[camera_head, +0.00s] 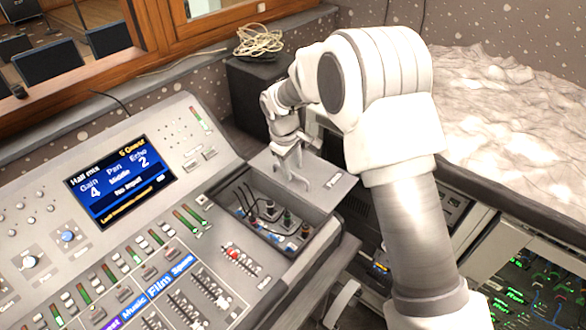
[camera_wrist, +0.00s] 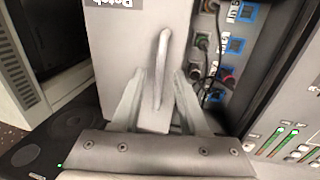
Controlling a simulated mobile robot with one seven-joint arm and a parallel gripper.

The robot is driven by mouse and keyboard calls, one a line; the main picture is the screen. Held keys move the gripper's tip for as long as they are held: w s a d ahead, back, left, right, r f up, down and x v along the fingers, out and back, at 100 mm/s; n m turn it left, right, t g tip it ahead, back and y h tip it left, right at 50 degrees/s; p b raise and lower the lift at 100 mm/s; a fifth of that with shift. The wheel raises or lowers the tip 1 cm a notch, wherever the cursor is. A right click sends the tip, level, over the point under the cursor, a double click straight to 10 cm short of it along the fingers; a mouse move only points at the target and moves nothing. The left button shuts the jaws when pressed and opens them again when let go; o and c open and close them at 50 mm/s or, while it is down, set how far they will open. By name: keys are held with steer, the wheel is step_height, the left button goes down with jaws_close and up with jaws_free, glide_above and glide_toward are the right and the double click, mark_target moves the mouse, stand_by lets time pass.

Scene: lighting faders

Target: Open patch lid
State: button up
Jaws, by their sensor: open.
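The patch lid (camera_head: 328,181) is a grey panel marked "Patch" at the far right end of the mixing console. It lies clear of part of the patch compartment (camera_head: 270,222), so cables and sockets inside show. In the wrist view the lid (camera_wrist: 115,50) fills the middle, with an upright bar handle (camera_wrist: 161,65) on it. My gripper (camera_head: 291,168) is open over the lid. In the wrist view its fingers (camera_wrist: 158,82) stand on either side of the handle, with gaps visible. Whether a finger touches the handle or lid cannot be told.
The console (camera_head: 130,240) with a lit screen (camera_head: 121,182), knobs and faders lies left of the compartment. A black speaker (camera_head: 255,95) with coiled cable (camera_head: 259,41) on top stands behind the lid. A rack with green lights (camera_head: 535,285) is at lower right.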

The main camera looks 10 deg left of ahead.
step_height(320, 180, up, 16)
steer(key=s+a, duration=0.1)
steer(key=s, duration=0.2)
steer(key=shift+a, duration=0.25)
steer(key=s+d+r+m+t, duration=0.1)
steer(key=s+d+r+m, duration=0.1)
steer(key=s+d+r, duration=0.3)
steer(key=s+d+r+m, duration=0.2)
steer(key=d, duration=0.5)
steer(key=s+d+r+m+t, duration=0.1)
steer(key=s+d+r+m, duration=0.1)
steer(key=s+d+r, duration=0.3)
steer(key=s+d+f+m, duration=0.2)
steer(key=s+d+m, duration=0.1)
steer(key=s+d, duration=0.2)
steer(key=s+d+f+m+t+y, duration=0.1)
steer(key=s+d+f+m, duration=0.1)
steer(key=s+d, duration=0.4)
steer(key=s+m, duration=0.1)
steer(key=s, duration=0.1)
steer(key=shift+s+d+m+t, duration=0.2)
steer(key=shift+s+m+t, duration=0.1)
steer(key=shift+s, duration=0.1)
steer(key=shift+a, duration=0.1)
